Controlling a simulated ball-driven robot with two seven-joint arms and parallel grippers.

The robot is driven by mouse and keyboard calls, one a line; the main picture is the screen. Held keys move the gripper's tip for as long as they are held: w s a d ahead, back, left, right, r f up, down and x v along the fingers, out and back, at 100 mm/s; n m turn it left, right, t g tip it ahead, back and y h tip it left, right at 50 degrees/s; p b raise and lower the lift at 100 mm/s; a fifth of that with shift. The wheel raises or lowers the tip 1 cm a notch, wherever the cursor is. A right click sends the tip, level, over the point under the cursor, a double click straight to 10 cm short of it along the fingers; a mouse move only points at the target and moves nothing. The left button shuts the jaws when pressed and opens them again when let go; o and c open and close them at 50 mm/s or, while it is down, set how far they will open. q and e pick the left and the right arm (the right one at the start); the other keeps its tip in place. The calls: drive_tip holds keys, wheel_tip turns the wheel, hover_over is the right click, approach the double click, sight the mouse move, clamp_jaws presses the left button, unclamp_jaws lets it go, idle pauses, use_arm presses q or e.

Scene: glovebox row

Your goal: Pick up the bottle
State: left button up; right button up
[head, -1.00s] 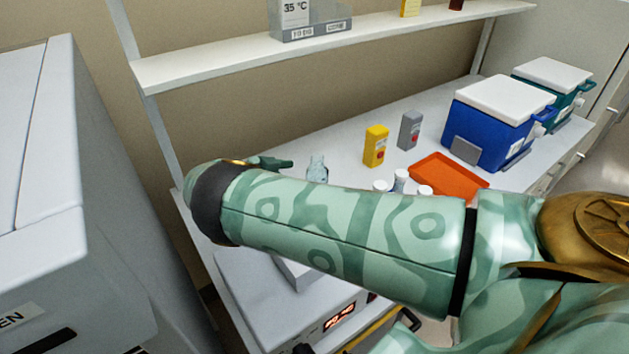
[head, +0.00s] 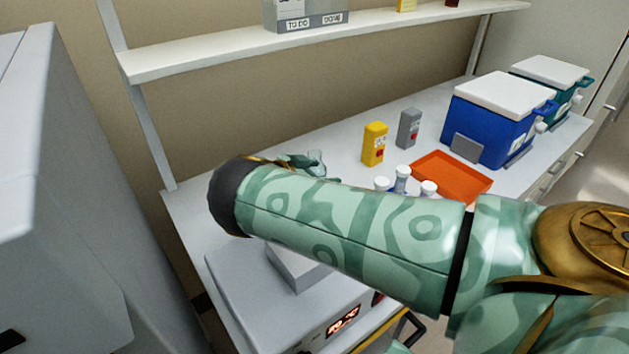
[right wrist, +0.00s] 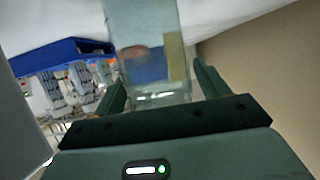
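The bottle (head: 317,160) is clear glass and stands on the white bench, partly hidden by my right gripper. My right arm crosses the head view from the right, and its gripper (head: 303,163) is at the bottle. In the right wrist view the bottle (right wrist: 150,65) lies between the two dark green fingers of the right gripper (right wrist: 160,80). The fingers are spread, one on each side, close to the glass; I cannot tell whether they touch it. My left gripper does not show.
White-capped vials (head: 402,174) stand just right of the bottle, with an orange tray (head: 452,178) beyond. A yellow container (head: 374,144) and a grey one (head: 410,128) stand behind. A blue cooler (head: 490,125) is farther right. A shelf (head: 230,50) hangs above; a device with a red display (head: 342,322) is below.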

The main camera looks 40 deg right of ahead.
drive_tip(key=c, duration=1)
drive_tip(key=shift+r, duration=0.15)
